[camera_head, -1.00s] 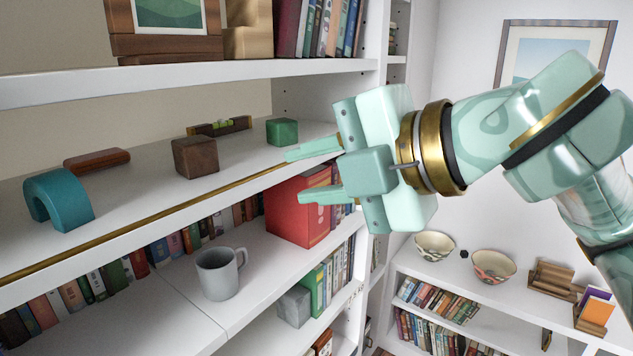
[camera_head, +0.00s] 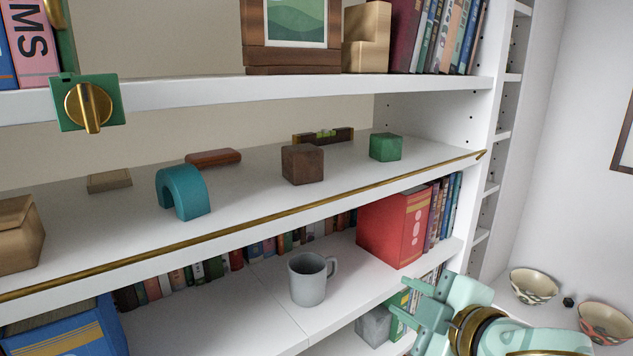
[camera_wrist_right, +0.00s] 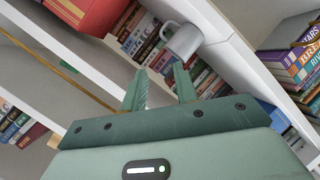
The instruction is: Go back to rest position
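My right gripper (camera_head: 408,302) is at the lower right of the head view, in front of the lower shelf and below the red box. Its two fingers are apart with nothing between them. In the right wrist view the same open fingers (camera_wrist_right: 160,88) point toward the shelves, with the grey mug (camera_wrist_right: 182,40) beyond their tips. In the head view the grey mug (camera_head: 308,280) stands upright on the lower shelf, left of the gripper and apart from it. My left gripper is not in view.
The middle shelf (camera_head: 250,205) holds a teal arch (camera_head: 183,192), a brown cube (camera_head: 302,165), a green cube (camera_head: 385,147) and a spirit level (camera_head: 323,136). A red box (camera_head: 393,230) and a grey block (camera_head: 373,327) are near my right gripper. Bowls (camera_head: 534,286) stand at right.

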